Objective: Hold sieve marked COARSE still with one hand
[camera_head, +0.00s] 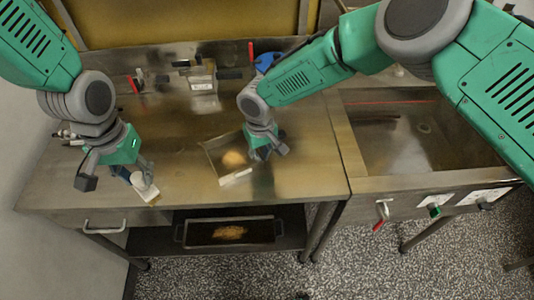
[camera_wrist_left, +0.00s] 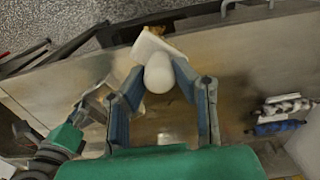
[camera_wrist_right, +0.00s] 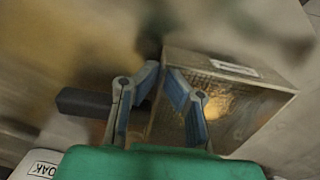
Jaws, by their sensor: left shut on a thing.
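A shallow box-shaped sieve (camera_head: 214,160) with an orange-brown heap in it sits on the metal table in the head view. It also shows in the right wrist view (camera_wrist_right: 252,78), with a white label too blurred to read. My left gripper (camera_wrist_left: 159,66) is shut on a white round-ended piece with a flat white plate (camera_wrist_left: 152,44), low over the table's front left.
A tray (camera_head: 184,234) with an orange heap stands on the lower shelf. A metal basin (camera_head: 415,135) is at the right, with valves on its front. Small items and a labelled block (camera_head: 203,84) stand at the table's back. A dark bar (camera_wrist_right: 85,103) lies beside the right gripper.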

